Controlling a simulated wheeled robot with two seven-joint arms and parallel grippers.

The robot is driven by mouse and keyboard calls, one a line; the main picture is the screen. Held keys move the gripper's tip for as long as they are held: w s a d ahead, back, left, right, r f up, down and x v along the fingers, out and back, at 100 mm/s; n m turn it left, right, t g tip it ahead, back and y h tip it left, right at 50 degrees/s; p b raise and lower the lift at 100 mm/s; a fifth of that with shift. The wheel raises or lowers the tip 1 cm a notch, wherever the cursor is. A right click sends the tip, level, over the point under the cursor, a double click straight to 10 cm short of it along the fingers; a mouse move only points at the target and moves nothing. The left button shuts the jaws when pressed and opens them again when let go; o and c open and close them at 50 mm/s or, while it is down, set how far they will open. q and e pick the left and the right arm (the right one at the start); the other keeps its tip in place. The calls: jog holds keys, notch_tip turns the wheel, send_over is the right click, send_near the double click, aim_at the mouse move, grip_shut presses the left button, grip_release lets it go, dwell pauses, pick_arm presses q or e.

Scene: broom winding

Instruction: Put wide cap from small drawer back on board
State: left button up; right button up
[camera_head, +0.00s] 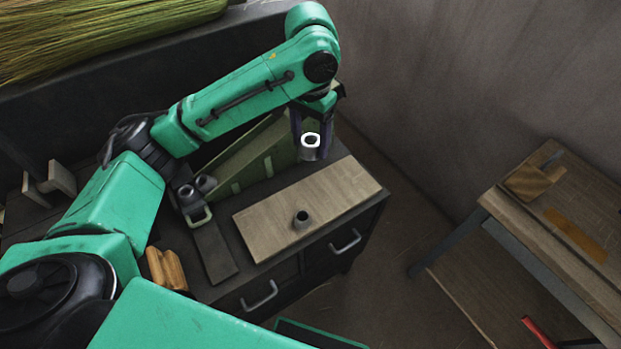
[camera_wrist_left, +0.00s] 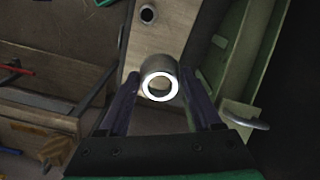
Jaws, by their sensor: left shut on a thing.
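In the left wrist view the cap (camera_wrist_left: 160,82) sits between the two dark fingers. The pale wooden board (camera_head: 345,190) lies on the dark cabinet top. A smaller dark cap (camera_head: 302,219) stands upright on the board; it also shows in the left wrist view (camera_wrist_left: 148,14). A green drawer-like box (camera_head: 250,158) with a pale handle lies left of the board. My right gripper is out of view.
Two grey cylindrical parts (camera_head: 187,192) are by the green box's handle end. A dark strip (camera_head: 213,255) and a brown wooden piece (camera_head: 167,268) lie at the front left. A straw broom (camera_head: 100,35) is at the back. A wooden table (camera_head: 560,225) stands apart on the right.

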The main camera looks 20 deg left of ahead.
pick_arm(q)
jog(key=b, duration=0.1)
send_near(310, 202)
notch_tip(310, 202, down, 7)
jog(key=shift+s+r, duration=0.1)
jog(key=shift+r, duration=0.1)
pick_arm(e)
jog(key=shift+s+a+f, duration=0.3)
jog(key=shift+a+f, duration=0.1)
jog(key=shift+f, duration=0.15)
pick_arm(q)
jog(key=o, duration=1.3)
jog(key=shift+c, duration=0.2)
jog(key=shift+o, duration=0.3)
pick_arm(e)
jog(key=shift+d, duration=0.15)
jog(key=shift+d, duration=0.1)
